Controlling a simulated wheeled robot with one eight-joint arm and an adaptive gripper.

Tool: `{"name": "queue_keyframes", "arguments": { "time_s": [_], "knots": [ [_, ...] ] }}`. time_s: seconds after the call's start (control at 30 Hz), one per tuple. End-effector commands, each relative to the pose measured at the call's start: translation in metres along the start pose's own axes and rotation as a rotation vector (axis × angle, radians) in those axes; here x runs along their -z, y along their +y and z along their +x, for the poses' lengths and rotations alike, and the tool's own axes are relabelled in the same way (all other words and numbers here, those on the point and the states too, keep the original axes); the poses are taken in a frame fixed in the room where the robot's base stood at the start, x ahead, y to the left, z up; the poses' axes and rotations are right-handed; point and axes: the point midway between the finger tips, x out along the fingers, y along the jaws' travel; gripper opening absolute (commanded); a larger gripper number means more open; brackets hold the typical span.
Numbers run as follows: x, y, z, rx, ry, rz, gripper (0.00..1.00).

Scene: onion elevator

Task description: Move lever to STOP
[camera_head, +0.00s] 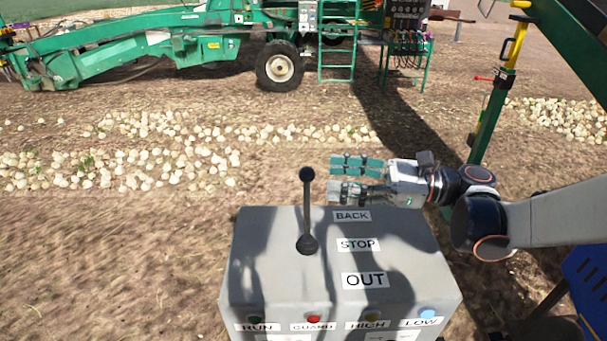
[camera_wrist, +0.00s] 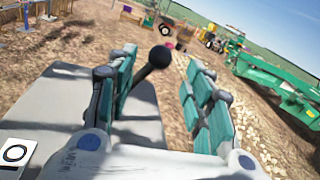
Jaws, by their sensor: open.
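The lever is a dark rod with a round black knob (camera_head: 307,174) on top of a grey control box (camera_head: 265,265). Its base sits left of the STOP label (camera_head: 358,245), and the rod rises nearly straight up in the head view. The labels BACK (camera_head: 352,216) and OUT (camera_head: 365,281) lie above and below STOP. My gripper (camera_head: 335,178) is open and empty, just right of the knob at about its height, fingers pointing left. In the wrist view the knob (camera_wrist: 160,56) shows between the two teal-padded fingers, near their tips. I cannot tell the exact gap.
The box front has a green, a red, a yellow and a blue button (camera_head: 427,313), labelled RUN, GUARD, HIGH and LOW. A green post (camera_head: 490,120) stands behind my arm on the right. Green machinery (camera_head: 225,45) and rows of onions (camera_head: 120,165) lie beyond. The space left of the lever is free.

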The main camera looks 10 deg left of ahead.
Motion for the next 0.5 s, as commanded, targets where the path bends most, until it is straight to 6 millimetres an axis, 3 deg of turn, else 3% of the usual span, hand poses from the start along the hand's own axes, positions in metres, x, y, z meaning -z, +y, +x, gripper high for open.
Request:
{"name": "queue_keyframes", "arguments": {
  "time_s": [0.2, 0.5],
  "knots": [
    [0.000, 0.001, 0.042, -0.003, 0.000, 0.000, 0.47],
    [0.000, 0.000, 0.072, 0.000, 0.001, -0.001, 0.47]
  ]
}}
